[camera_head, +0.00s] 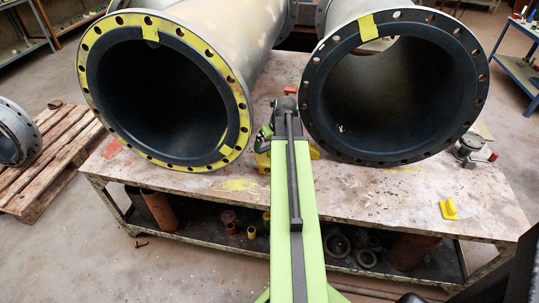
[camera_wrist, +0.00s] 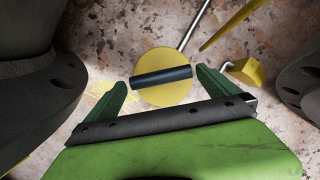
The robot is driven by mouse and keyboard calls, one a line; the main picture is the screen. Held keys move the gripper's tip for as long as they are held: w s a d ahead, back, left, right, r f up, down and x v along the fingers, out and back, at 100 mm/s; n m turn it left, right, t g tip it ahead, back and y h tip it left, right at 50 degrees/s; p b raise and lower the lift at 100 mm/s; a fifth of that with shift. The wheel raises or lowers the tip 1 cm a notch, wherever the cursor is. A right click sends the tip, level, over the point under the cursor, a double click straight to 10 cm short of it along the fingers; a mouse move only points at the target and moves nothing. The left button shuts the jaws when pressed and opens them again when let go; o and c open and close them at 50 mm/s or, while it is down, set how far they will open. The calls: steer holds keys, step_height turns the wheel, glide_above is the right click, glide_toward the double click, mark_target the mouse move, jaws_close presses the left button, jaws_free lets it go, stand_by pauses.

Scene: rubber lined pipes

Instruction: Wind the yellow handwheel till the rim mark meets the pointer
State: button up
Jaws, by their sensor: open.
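In the wrist view, a round yellow disc (camera_wrist: 156,60), which looks like the handwheel, has a dark bar (camera_wrist: 162,77) across its face. My gripper (camera_wrist: 161,78) has its two green fingers spread, one on each side of the disc and bar. Whether they touch the bar I cannot tell; nothing looks clamped. A thin yellow strip (camera_wrist: 232,24) lies to the upper right; I cannot tell if it is the pointer. I make out no rim mark. In the head view my arm hides most of the wheel area, with bits of yellow (camera_head: 314,152) showing beside it.
Two large lined pipes, left (camera_head: 236,85) and right (camera_head: 313,112), flank my arm on the worktable (camera_head: 360,195). In the wrist view, a grey rod (camera_wrist: 194,25) and a yellow block (camera_wrist: 243,72) lie close by.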

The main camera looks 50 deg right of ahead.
steer(key=shift+x, duration=0.85)
steer(key=shift+r, duration=0.1)
steer(key=c, duration=1.1)
steer(key=shift+n, duration=0.3)
